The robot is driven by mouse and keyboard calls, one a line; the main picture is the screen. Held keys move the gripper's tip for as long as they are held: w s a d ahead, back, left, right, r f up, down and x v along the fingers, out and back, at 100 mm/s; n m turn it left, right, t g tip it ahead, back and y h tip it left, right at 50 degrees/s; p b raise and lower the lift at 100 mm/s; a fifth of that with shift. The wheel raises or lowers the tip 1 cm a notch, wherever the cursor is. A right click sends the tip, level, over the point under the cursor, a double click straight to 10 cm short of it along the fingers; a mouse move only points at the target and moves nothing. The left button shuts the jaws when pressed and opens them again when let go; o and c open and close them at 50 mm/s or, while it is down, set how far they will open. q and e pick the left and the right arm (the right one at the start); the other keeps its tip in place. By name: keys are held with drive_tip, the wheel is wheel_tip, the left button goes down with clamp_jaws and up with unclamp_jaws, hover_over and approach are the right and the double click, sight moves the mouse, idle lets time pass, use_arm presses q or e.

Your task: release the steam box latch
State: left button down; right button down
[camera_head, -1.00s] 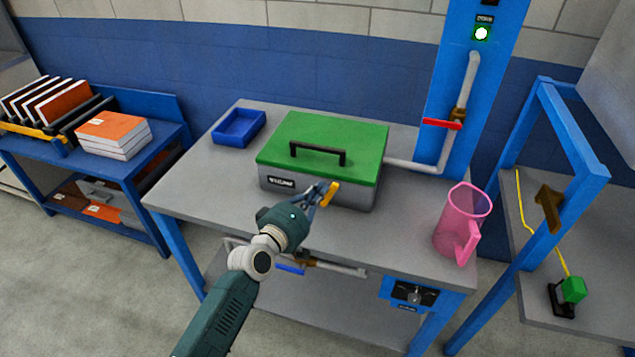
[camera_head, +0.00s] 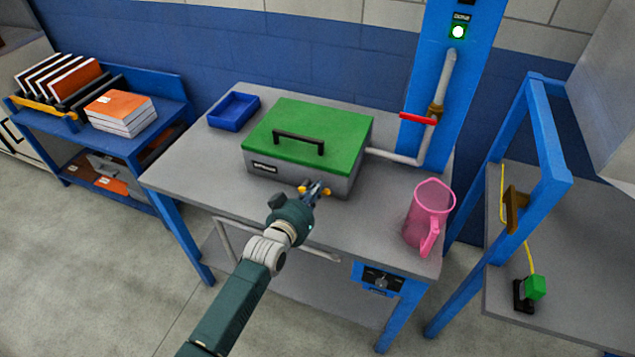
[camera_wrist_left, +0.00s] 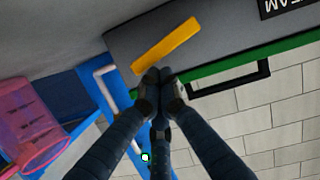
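The steam box (camera_head: 286,179) is grey with a green lid and a black handle, and stands on the grey table. Its lid is down. The yellow latch (camera_head: 326,192) is at the box's front, partly hidden by my left gripper (camera_head: 319,188). In the left wrist view the latch (camera_wrist_left: 166,46) is a plain yellow bar lying slanted across the grey front. The left gripper's fingertips (camera_wrist_left: 160,74) are together just by the latch's edge, with nothing seen between them. Whether they touch it I cannot tell. My right gripper is not in view.
A blue tray (camera_head: 234,112) sits left of the box. A pink pitcher (camera_head: 430,213) stands on the table's right side. A pipe with a red valve handle (camera_head: 417,118) runs behind. A blue shelf (camera_head: 150,146) with books is at left, another bench (camera_head: 570,270) at right.

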use_arm(q)
drive_tip(key=shift+s+d+f+m, duration=0.1)
drive_tip(key=shift+f+m, duration=0.2)
drive_tip(key=shift+f, duration=0.05)
drive_tip(key=shift+d+f, duration=0.1)
drive_tip(key=shift+f, duration=0.05)
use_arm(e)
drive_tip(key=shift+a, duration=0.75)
use_arm(q)
drive_tip(key=shift+d+f, duration=0.1)
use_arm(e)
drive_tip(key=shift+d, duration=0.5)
